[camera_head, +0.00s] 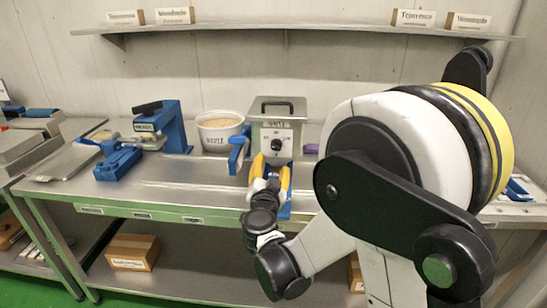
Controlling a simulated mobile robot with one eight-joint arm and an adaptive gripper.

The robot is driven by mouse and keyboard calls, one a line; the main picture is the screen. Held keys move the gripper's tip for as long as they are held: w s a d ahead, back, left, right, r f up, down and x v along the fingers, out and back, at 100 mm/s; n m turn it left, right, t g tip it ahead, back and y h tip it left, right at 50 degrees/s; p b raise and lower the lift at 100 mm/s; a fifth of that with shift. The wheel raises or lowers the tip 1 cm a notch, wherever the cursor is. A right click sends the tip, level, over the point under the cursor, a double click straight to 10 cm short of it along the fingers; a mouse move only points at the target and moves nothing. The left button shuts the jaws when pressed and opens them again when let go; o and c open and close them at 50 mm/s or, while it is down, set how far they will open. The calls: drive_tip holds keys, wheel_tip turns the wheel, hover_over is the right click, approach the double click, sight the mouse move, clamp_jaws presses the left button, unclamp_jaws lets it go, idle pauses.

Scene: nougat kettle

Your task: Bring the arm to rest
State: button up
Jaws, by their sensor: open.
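My arm reaches from the right of the view down and in toward the table's front edge. My gripper (271,168) is at its end, with yellow fingers apart and nothing seen between them. It is in front of the steel kettle (262,133), a box with a lid, a black top handle and a front dial. The fingers overlap the kettle's lower front in the picture; I cannot tell whether they touch it. A blue part (238,150) shows at the kettle's left side. My arm hides the right part of the table.
The steel table (180,197) holds a white tub (219,131) of pale grains left of the kettle and a blue press-like device (165,127) farther left. A wall shelf (300,29) carries labelled boxes. A cardboard box (132,251) sits on the lower shelf.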

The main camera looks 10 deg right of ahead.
drive_tip(key=shift+v, duration=0.95)
drive_tip(key=s+a+r+n+y, duration=0.6)
drive_tip(key=s+r+n+y, duration=0.2)
drive_tip(key=r+n+y, duration=0.15)
drive_tip(key=s+d+f+g+h, duration=0.1)
drive_tip(key=s+d+f+g, duration=0.2)
drive_tip(key=s, duration=0.4)
drive_tip(key=s+d+f+g+h, duration=0.1)
drive_tip(key=s+d+f+g, duration=0.2)
drive_tip(key=s+f, duration=0.3)
drive_tip(key=s+d+f+g+h, duration=0.2)
drive_tip(key=s+d+f+g, duration=0.2)
drive_tip(key=s, duration=0.5)
drive_tip(key=shift+d+f, duration=0.2)
drive_tip(key=shift+f, duration=0.2)
